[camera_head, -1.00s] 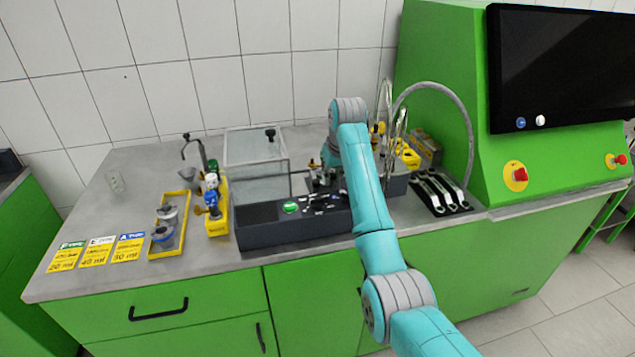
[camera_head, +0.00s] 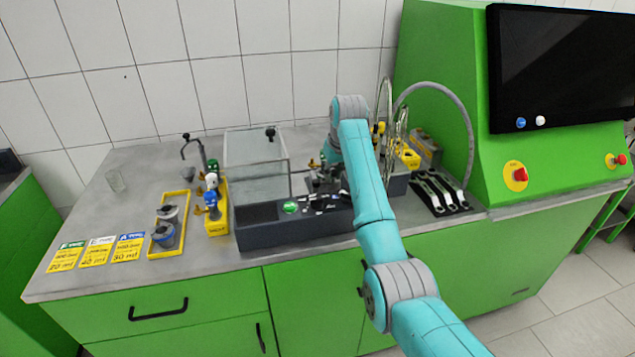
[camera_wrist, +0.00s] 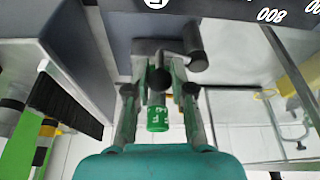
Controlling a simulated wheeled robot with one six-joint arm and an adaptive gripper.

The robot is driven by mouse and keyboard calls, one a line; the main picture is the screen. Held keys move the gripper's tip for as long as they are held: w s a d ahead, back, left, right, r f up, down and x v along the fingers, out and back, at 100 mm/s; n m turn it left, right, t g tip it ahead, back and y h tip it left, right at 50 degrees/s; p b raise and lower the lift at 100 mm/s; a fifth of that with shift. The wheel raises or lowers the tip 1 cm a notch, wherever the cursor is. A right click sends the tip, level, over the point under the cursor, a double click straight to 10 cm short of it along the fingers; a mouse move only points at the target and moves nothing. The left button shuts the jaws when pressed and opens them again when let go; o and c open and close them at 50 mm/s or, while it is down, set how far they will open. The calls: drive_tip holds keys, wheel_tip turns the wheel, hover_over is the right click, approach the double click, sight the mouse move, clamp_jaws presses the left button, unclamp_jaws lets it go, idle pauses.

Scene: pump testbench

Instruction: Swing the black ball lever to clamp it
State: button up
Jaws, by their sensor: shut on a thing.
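In the wrist view, my gripper (camera_wrist: 160,70) has its two fingers closed in around the black ball (camera_wrist: 160,80) of the lever. The ball shows between the fingers, and a green-labelled cylinder (camera_wrist: 157,118) lies in line with it. A dark clamp block with a black cylindrical part (camera_wrist: 198,61) sits just beyond the fingertips. In the head view, my gripper (camera_head: 325,182) is low over the dark testbench fixture (camera_head: 290,237), and my arm partly hides it. The lever is too small there to make out its angle.
A clear tank (camera_head: 255,165) stands behind the fixture. To the left are a yellow rack with coloured valves (camera_head: 217,215) and a yellow tray (camera_head: 165,240). Hoses (camera_head: 440,90) and a black rack (camera_head: 440,195) stand at the right.

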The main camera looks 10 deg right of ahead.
drive_tip(key=shift+w+d, duration=0.2)
drive_tip(key=shift+w, duration=0.65)
drive_tip(key=o, duration=1.4)
drive_tip(key=shift+r, duration=3)
